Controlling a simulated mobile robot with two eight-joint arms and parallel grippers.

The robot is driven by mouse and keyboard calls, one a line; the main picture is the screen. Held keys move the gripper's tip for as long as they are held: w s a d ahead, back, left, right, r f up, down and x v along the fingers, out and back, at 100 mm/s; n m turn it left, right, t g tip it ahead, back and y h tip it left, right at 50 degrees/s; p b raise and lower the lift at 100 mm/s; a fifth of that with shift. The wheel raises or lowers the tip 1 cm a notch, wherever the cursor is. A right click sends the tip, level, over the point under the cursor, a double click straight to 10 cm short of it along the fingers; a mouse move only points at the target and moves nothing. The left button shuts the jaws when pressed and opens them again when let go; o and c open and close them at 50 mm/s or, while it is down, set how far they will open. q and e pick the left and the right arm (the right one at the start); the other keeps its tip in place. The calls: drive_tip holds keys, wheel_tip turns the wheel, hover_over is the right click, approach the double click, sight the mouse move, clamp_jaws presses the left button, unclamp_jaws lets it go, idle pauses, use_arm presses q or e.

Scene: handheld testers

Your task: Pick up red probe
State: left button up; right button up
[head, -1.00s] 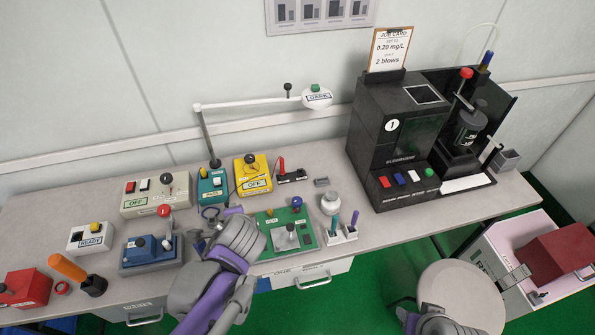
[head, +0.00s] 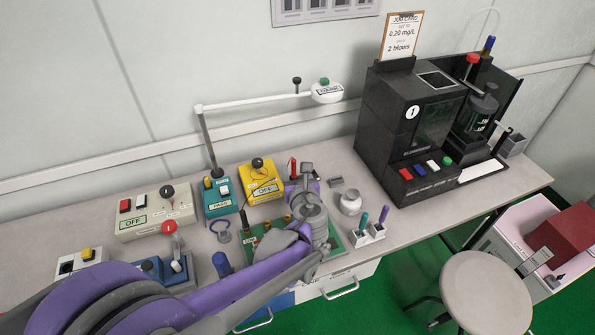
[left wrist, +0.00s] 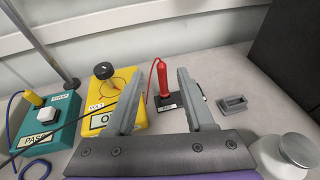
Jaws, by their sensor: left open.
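The red probe (left wrist: 163,80) stands upright in a small dark holder (left wrist: 168,104), with a red lead curving from its top, in the left wrist view. In the head view the probe (head: 293,168) shows just behind my left gripper (head: 304,182). My left gripper (left wrist: 160,98) is open in the left wrist view. Its fingers point toward the probe, which shows between them, nearer the right finger. I cannot tell from the picture how far the fingertips are from it. My right gripper is not in view.
The yellow tester (left wrist: 112,105) stands left of the probe, partly behind the left finger. The teal tester (left wrist: 48,122) is farther left. A black machine (head: 410,130) stands beyond.

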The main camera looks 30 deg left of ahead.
sight(293, 160)
use_arm(q)
drive_tip(key=b+x, duration=0.1)
drive_tip(key=x, duration=0.7)
drive_tip(key=shift+w+f, duration=0.15)
drive_tip(key=shift+f, duration=0.05)
clamp_jaws()
